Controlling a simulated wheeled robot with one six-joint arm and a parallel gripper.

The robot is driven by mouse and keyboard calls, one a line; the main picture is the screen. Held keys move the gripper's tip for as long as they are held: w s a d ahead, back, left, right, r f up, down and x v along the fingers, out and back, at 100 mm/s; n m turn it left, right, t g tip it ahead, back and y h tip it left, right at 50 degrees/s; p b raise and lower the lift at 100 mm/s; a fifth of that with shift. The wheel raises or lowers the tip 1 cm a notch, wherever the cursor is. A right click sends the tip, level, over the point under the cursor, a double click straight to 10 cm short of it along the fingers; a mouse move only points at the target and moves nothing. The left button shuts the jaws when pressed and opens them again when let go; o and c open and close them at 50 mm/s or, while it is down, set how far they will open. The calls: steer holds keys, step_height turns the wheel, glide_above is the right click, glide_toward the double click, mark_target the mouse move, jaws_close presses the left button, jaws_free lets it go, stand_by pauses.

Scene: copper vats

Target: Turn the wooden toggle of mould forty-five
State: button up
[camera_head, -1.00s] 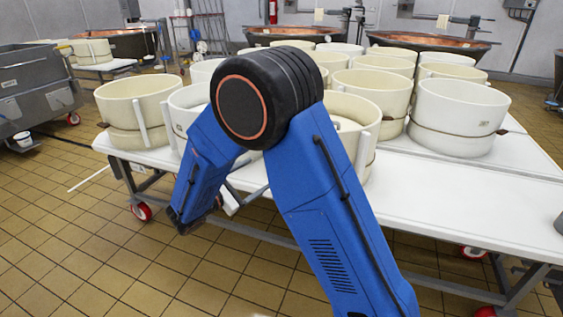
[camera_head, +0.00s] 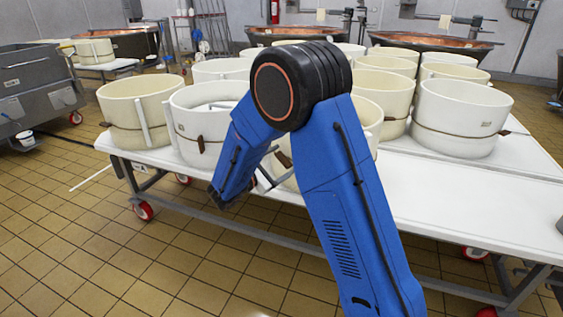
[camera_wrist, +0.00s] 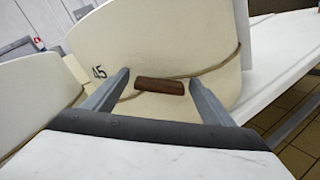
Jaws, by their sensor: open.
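In the wrist view, cream mould forty-five (camera_wrist: 190,45) stands ahead, with the number 45 on its wall left of the toggle. Its brown wooden toggle (camera_wrist: 160,86) lies nearly level on the cord around the mould. My gripper (camera_wrist: 159,78) is open and empty. Its two fingers reach towards the mould, one on each side of the toggle in the picture, with no visible contact. In the head view my arm hides much of the mould in front of my gripper (camera_head: 262,181); a brown toggle (camera_head: 284,158) shows there beside the arm.
A white table (camera_head: 440,200) on red wheels carries several other cream moulds, including a near neighbour (camera_head: 195,110) left of my arm. In the wrist view another mould (camera_wrist: 35,95) stands close on the left. The table's front right is bare.

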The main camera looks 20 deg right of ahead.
steer(key=c, duration=1.1)
steer(key=shift+o, duration=0.2)
steer(key=shift+n, duration=0.4)
steer(key=shift+w+n, duration=0.1)
steer(key=shift+n, duration=2.4)
steer(key=shift+a, duration=0.1)
steer(key=o, duration=1.1)
steer(key=shift+c, duration=0.2)
